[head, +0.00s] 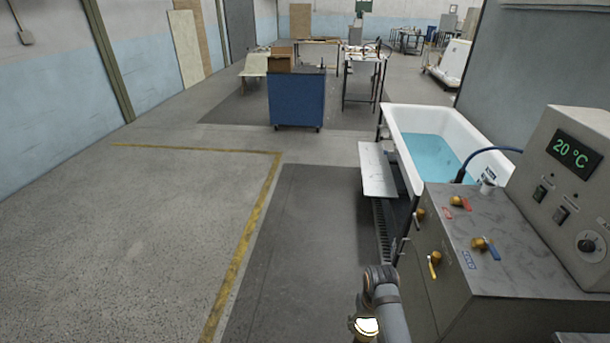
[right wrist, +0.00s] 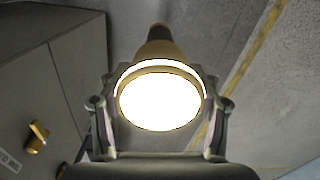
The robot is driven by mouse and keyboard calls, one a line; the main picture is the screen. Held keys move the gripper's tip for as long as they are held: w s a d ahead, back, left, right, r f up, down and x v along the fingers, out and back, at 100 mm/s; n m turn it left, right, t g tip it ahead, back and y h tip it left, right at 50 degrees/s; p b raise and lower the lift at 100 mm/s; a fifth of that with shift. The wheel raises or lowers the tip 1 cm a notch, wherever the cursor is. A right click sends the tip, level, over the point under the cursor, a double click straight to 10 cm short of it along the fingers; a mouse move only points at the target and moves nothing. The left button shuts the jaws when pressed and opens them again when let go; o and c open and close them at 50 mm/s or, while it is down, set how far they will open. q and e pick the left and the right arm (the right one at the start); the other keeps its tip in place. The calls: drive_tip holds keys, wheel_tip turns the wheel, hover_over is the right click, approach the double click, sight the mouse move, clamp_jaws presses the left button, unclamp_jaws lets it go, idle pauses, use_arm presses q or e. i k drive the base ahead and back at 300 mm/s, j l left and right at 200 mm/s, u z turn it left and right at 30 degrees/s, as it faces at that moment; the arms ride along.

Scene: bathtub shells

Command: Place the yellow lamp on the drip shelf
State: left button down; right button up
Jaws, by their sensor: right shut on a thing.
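The yellow lamp (right wrist: 158,100) has a bright glowing round face, a yellowish housing and a dark far end in the right wrist view. It also shows at the bottom edge of the head view (head: 368,325). My right gripper (right wrist: 160,82) is shut on it, with one finger on each side. The lamp hangs in the air over the floor, near the grey cabinet. The drip shelf (head: 377,170) is a pale flat shelf along the left side of the bathtub (head: 437,118). It looks empty and is farther off than my right gripper. My left gripper is not in view.
A grey cabinet (head: 440,283) with yellow-handled valves stands to the right, carrying a control box (head: 575,170) reading 20 °C. A dark floor grate (head: 383,230) runs below the shelf. A blue cart (head: 296,99) stands farther back. The floor to the left is clear.

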sight(379, 189)
drive_tip(key=i+z, duration=0.1)
drive_tip(key=i, duration=0.6)
drive_tip(key=i+z, duration=0.15)
drive_tip(key=i, duration=0.6)
drive_tip(key=i+j+z, duration=0.1)
drive_tip(key=i, duration=0.6)
drive_tip(key=i+j+z, duration=0.15)
drive_tip(key=i, duration=0.55)
